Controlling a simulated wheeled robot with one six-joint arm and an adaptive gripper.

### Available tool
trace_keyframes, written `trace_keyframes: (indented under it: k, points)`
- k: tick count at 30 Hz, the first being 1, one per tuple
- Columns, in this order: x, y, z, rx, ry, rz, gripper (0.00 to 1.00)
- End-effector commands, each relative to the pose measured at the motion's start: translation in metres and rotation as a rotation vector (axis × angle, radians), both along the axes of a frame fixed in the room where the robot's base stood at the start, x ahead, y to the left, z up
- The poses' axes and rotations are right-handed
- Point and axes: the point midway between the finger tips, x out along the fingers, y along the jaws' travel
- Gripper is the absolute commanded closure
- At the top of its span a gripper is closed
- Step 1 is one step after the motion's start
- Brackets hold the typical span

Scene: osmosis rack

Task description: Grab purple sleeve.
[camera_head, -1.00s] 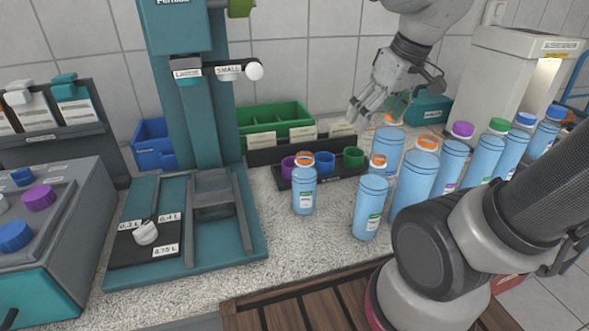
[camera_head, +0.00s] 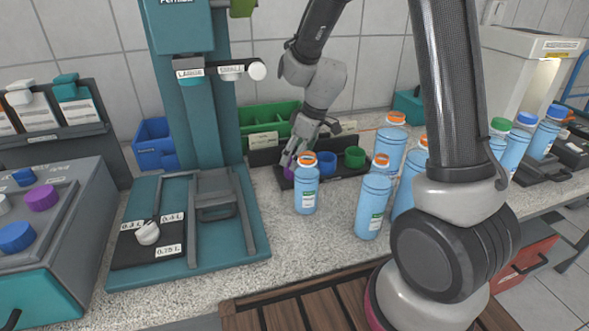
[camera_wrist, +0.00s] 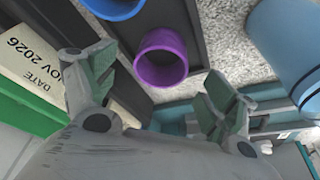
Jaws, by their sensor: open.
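The purple sleeve (camera_wrist: 161,58) is a short open cylinder standing in a dark rack (camera_wrist: 193,38). In the wrist view it lies ahead of and between the two fingers of my gripper (camera_wrist: 158,98), which is open and empty. In the head view the purple sleeve (camera_head: 288,168) shows only in part, behind my gripper's fingers (camera_head: 293,160) and beside a blue bottle. The gripper is tilted downward and close to the sleeve; I cannot tell whether a finger touches it.
A blue sleeve (camera_head: 326,163) and a green sleeve (camera_head: 354,157) stand in the same rack. A blue bottle with orange cap (camera_head: 306,190) stands just in front of it. The teal press (camera_head: 190,90) rises to the left. Green bins (camera_head: 270,117) and label cards lie behind.

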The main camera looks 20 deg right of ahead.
Motion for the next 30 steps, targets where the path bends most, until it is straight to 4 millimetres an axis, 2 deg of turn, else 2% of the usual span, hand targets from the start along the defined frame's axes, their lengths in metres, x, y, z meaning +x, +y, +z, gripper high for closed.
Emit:
trace_keyframes:
  k: [3, 6, 14, 23, 30]
  points:
    - [0.002, 0.005, -0.021, 0.0, 0.004, 0.0, 0.15]
    - [0.005, 0.007, -0.032, 0.0, 0.003, -0.001, 0.15]
    - [0.006, 0.008, -0.036, -0.001, 0.001, -0.001, 0.15]
    - [0.006, 0.008, -0.036, -0.001, 0.001, -0.001, 0.47]
    - [0.006, 0.008, -0.036, -0.001, 0.001, -0.001, 0.48]
